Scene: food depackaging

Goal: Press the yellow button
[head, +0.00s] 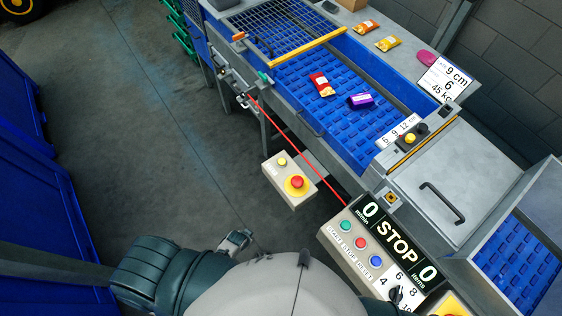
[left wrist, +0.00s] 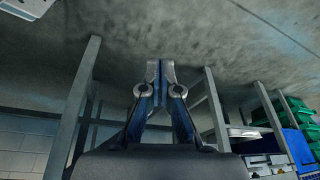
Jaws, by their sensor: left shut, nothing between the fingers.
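A small yellow button (head: 282,161) sits on a beige box (head: 275,172), above a red mushroom button on a yellow ring (head: 297,182). Another yellow button (head: 410,138) is on a black block beside the conveyor. I cannot tell which one the task means. My left gripper (head: 237,239) is low in the head view, below and left of the beige box and apart from it. In the left wrist view the left gripper (left wrist: 160,73) is shut and empty, with both fingers together; no button shows there. My right gripper is not in view.
The blue conveyor (head: 345,125) carries a red packet (head: 321,84) and a purple packet (head: 361,100). A control panel (head: 333,234) with green, red and blue buttons stands at the lower right. A red cord (head: 290,137) runs along the conveyor side. Open floor (head: 150,130) lies left.

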